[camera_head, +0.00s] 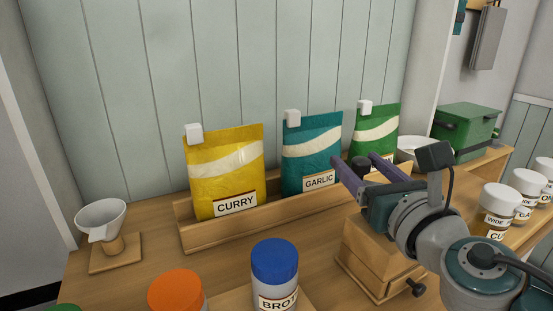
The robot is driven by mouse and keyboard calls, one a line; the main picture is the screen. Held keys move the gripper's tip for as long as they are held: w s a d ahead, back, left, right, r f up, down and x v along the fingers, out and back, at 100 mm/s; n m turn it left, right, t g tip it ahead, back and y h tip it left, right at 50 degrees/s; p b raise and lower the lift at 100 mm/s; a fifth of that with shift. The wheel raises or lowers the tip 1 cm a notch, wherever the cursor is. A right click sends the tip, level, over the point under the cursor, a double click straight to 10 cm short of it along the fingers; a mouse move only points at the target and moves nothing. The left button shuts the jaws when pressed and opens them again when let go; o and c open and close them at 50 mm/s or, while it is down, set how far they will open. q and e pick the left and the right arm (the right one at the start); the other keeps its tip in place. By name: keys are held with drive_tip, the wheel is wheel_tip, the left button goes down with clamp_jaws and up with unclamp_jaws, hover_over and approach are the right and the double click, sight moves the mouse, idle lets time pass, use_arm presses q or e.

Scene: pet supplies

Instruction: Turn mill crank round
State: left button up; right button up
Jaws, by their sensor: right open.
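The mill is a wooden box (365,268) on a wider base, at the right of the middle of the counter. A dark knob (416,288) sticks out low on its side. My right gripper (358,165) is open above the mill, its two purple-grey fingers pointing away from me. A dark round knob (360,163) shows between the fingertips, seemingly the crank's handle; I cannot tell whether the fingers touch it. The gripper and arm hide the mill's top and the rest of the crank. My left gripper is not in view.
A wooden rack (205,235) behind holds yellow curry (222,180), teal garlic (312,150) and green (385,130) bags. A blue-lidded jar (274,262) and an orange-lidded jar (176,292) stand in front. A white scoop (100,215) is left; several white-lidded jars (500,198) are right.

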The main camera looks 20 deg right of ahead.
drive_tip(key=shift+c, duration=0.2)
clamp_jaws()
idle(0.4)
idle(0.9)
